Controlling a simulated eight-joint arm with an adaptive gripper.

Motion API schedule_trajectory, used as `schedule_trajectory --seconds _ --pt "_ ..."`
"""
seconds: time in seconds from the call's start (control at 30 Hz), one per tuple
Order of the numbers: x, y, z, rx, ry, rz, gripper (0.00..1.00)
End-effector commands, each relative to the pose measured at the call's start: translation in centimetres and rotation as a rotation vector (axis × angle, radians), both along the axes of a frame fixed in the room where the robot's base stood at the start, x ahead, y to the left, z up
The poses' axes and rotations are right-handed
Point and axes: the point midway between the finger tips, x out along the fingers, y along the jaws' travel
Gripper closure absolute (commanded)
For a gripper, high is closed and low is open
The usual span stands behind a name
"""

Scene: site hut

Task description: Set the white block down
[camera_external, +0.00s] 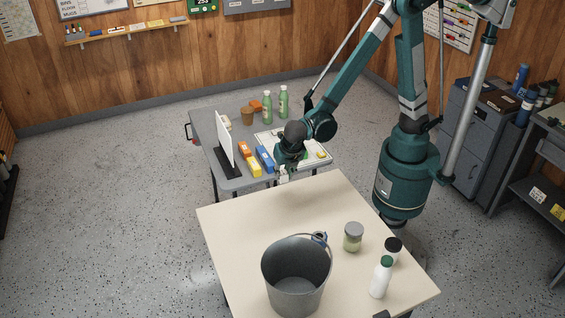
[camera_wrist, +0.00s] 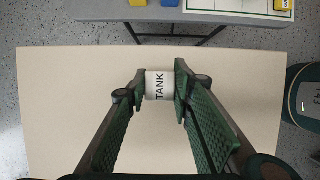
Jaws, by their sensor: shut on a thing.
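The white block (camera_wrist: 159,86) has the word TANK on its face and sits between the fingertips of my gripper (camera_wrist: 158,92) in the wrist view. The fingers press on its left and right sides. In the external view, my gripper (camera_external: 287,167) points down by the far edge of the beige table (camera_external: 245,225), with the small white block (camera_external: 283,177) at its tips. The wrist view shows the beige tabletop (camera_wrist: 60,110) behind the block. I cannot tell how far the block is above the table.
A grey bucket (camera_external: 296,292), a lidded jar (camera_external: 353,237), a white bottle with a green cap (camera_external: 381,280) and a black-capped bottle (camera_external: 393,252) stand toward the near side. The table's far-left part is clear. Behind, a grey table (camera_external: 205,125) holds coloured blocks, bottles and a white panel.

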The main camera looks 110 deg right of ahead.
Motion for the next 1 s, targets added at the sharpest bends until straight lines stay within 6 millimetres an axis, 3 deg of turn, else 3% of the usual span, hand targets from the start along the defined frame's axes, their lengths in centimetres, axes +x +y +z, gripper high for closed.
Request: schedule_trajectory --seconds 0.1,0.4,1.0 --pt "-1.5 2.7 0.0 0.0 0.0 0.004 0.89" --pt "-5.8 8.4 0.0 0.0 -0.001 0.004 0.89" --pt "-16.1 17.3 -0.2 0.0 0.001 0.005 0.89"
